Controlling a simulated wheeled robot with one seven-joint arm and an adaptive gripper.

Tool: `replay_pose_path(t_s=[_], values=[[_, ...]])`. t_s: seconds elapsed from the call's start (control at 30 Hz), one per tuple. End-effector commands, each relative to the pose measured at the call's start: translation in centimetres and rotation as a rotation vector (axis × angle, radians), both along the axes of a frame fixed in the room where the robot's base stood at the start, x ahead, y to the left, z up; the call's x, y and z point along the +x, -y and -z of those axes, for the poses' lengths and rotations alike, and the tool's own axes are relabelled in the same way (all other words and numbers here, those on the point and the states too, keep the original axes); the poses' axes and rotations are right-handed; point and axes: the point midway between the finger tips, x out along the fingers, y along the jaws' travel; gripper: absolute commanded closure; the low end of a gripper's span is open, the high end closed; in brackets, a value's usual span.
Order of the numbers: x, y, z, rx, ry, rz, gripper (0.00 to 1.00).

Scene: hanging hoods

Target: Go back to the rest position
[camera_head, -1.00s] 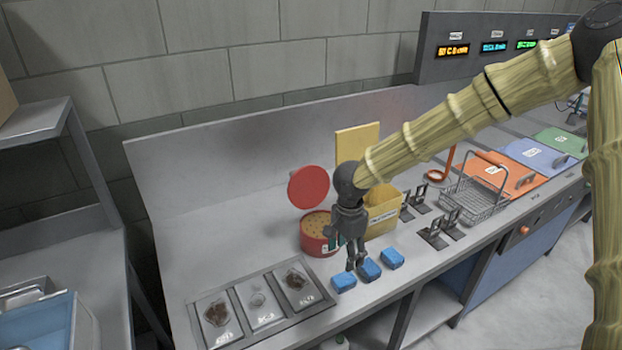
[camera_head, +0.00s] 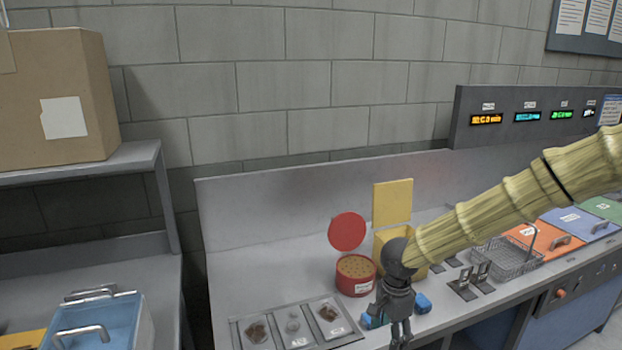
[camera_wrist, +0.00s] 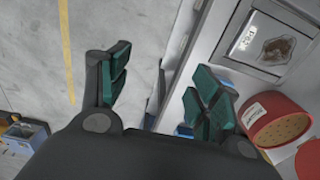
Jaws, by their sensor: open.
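My gripper (camera_head: 401,335) hangs over the front edge of the grey counter (camera_head: 250,215), pointing down. In the wrist view my gripper (camera_wrist: 160,95) is open, its green-padded fingers wide apart with nothing between them. Blue blocks (camera_head: 422,302) lie on the counter behind and beside the gripper, partly hidden by it. A round red container (camera_head: 356,287) with its red lid (camera_head: 347,231) raised stands just left of my wrist; it also shows in the wrist view (camera_wrist: 277,118). A yellow container (camera_head: 385,240) with its lid up is partly hidden behind my wrist.
A tray (camera_head: 237,335) with three labelled compartments lies front left. A wire basket (camera_head: 510,262) and orange, blue and green lids stand right. A shelf (camera_head: 150,155) with a cardboard box (camera_head: 55,100) and a blue bin (camera_head: 100,325) are at the left. Open floor (camera_wrist: 110,40) lies before the counter.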

Motion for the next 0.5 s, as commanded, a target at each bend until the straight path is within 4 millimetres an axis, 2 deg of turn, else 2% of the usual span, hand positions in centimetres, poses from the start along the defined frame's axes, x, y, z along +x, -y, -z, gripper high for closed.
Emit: replay_pose_path(t_s=[0.27,0.5], values=[[-1.4,0.9,3.9,-0.083,0.004,-0.068,0.37],[-3.4,2.6,8.0,-0.172,0.015,-0.147,0.37]])
